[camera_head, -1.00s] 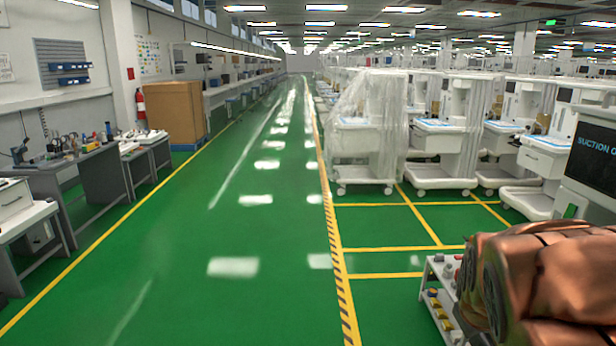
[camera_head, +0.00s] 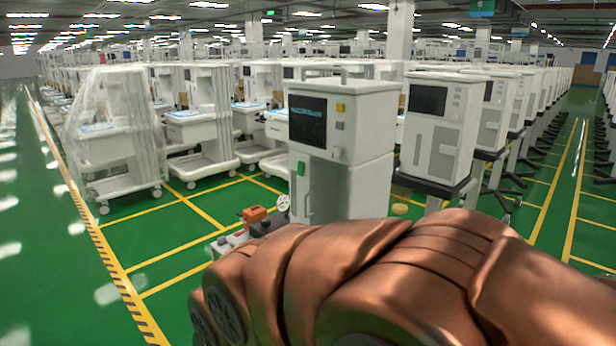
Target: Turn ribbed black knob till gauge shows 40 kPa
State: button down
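A small round white gauge (camera_head: 283,203) stands in front of the lower part of a white cabinet (camera_head: 342,190); its reading is too small to make out. I cannot pick out the ribbed black knob; my copper-coloured arm covers much of the lower right of the view. The cabinet has a dark screen (camera_head: 308,120) with small blue text, and a green patch on its left edge. My gripper is not in view.
A low grey panel with small coloured parts, including an orange block (camera_head: 254,214), sits left of the gauge, partly behind my arm. A plastic-wrapped cart (camera_head: 108,135) and rows of white carts stand behind. Green floor is clear at the left.

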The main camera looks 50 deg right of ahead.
aim_at(266, 222)
jog(key=z, duration=1.85)
jog(key=k, duration=1.2)
jog(key=u, duration=1.15)
jog(key=i, duration=1)
jog(key=u, duration=0.95)
jog(key=i, duration=1.6)
jog(key=z, duration=0.8)
jog(key=i, duration=0.9)
jog(key=z, duration=1.05)
